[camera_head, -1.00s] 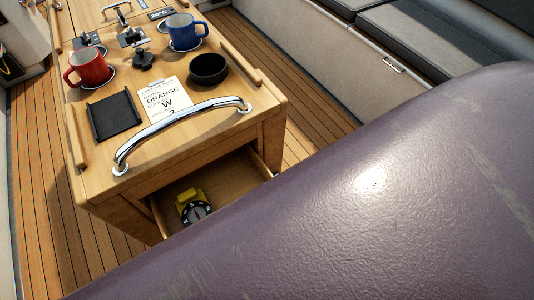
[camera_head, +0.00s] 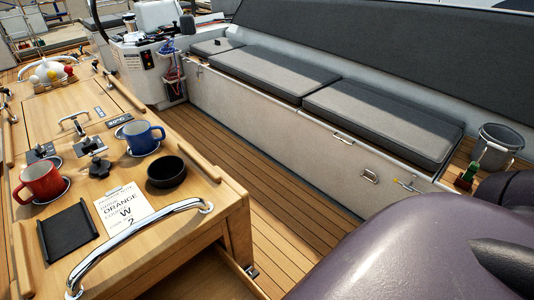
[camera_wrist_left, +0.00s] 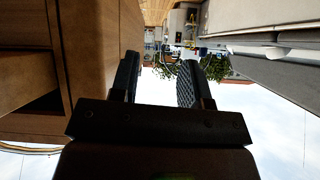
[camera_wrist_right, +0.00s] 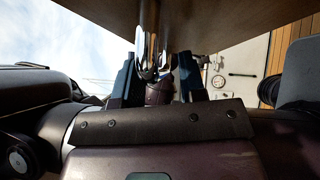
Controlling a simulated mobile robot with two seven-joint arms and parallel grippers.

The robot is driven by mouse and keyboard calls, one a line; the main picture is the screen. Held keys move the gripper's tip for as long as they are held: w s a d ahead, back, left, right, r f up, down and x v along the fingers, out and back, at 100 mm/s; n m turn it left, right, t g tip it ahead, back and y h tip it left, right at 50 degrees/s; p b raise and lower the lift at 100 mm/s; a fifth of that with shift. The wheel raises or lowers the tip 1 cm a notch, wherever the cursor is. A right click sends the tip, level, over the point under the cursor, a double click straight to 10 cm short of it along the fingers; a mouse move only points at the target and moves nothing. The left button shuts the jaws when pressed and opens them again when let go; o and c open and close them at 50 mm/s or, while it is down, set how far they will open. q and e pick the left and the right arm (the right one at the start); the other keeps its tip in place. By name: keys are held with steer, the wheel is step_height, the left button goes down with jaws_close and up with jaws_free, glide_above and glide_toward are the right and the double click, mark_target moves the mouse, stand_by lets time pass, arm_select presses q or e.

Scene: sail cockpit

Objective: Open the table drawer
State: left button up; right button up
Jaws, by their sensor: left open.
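The wooden table (camera_head: 110,210) stands at the left of the head view. Its drawer (camera_head: 205,280) shows as an open recess under the near edge, cut off by the frame; how far it is out is hidden. My left gripper (camera_wrist_left: 158,85) is open and empty, beside brown wooden panels (camera_wrist_left: 85,60) at the left of its wrist view. My right gripper (camera_wrist_right: 158,85) has its fingers apart under a wooden surface (camera_wrist_right: 235,20). A chrome bar (camera_wrist_right: 147,45) shows between or behind those fingers; I cannot tell whether they touch it. Neither gripper shows in the head view.
A chrome rail (camera_head: 135,245) arches over the table's near end. A red mug (camera_head: 42,182), blue mug (camera_head: 143,138), black bowl (camera_head: 166,171), black tray (camera_head: 68,232) and paper card (camera_head: 124,214) stand on top. Plank floor (camera_head: 270,200) is clear before the cushioned bench (camera_head: 370,125).

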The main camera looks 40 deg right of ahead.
steer(key=v, duration=1)
steer(key=shift+s+d+b, duration=0.2)
steer(key=shift+b, duration=0.25)
steer(key=w+d+f+m+g+h, duration=0.3)
steer(key=w+d+f+m+h, duration=0.8)
steer(key=m, duration=1)
steer(key=w+d+r+m+h, duration=0.1)
steer(key=w+r+m, duration=0.1)
steer(key=w, duration=0.4)
steer(key=w+d+r+m+h, duration=0.1)
steer(key=w+r+m+h, duration=0.1)
steer(key=w+m, duration=0.2)
steer(key=w, duration=0.3)
steer(key=shift+r+m+t, duration=0.2)
steer(key=shift+m+t, duration=0.1)
